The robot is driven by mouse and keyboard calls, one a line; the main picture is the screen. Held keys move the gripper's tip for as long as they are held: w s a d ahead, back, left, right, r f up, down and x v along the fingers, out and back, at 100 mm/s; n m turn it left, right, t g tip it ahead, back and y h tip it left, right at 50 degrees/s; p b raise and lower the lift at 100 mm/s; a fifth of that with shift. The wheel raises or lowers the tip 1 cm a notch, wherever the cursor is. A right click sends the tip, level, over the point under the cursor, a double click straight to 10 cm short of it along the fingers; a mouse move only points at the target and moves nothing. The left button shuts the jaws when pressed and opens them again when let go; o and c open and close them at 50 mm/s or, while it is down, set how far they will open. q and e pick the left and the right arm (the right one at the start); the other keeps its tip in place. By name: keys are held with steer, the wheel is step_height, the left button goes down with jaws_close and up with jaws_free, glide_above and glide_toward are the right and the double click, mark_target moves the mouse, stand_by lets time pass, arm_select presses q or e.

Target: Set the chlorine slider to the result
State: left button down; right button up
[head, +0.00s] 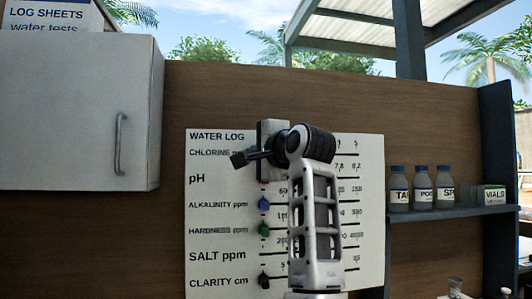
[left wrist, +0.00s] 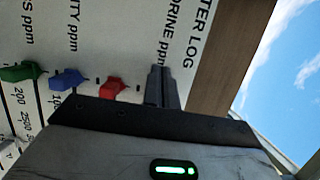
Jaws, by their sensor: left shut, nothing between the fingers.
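The white water log board (head: 228,270) hangs on the brown wall, with rows for chlorine, pH, alkalinity, hardness, salt and clarity. My left gripper (head: 240,158) is in front of the chlorine row, near its left end. In the left wrist view its fingers (left wrist: 160,72) are shut and empty, beside the chlorine label. The chlorine slider's knob cannot be made out; my gripper and wrist cover that part of the row. A red knob (left wrist: 112,85) sits in the neighbouring row. My right gripper is not in view.
Blue (head: 263,203), green (head: 264,229) and dark (head: 263,279) knobs sit on lower rows. A white cabinet (head: 75,110) juts out at left. A shelf (head: 450,213) at right holds several bottles (head: 398,188) and a vials box (head: 494,195).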

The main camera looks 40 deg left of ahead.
arm_select(q)
steer(key=w+d+p, duration=0.1)
steer(key=w+d, duration=0.4)
steer(key=w, duration=0.1)
steer(key=shift+w+d, duration=0.3)
steer(key=shift+w, duration=0.05)
stand_by(1.4)
steer(key=s+d+b, duration=0.2)
steer(key=s+d, duration=0.2)
steer(key=d, duration=0.1)
steer(key=shift+s+d+b, duration=0.15)
steer(key=shift+b, duration=0.25)
stand_by(0.4)
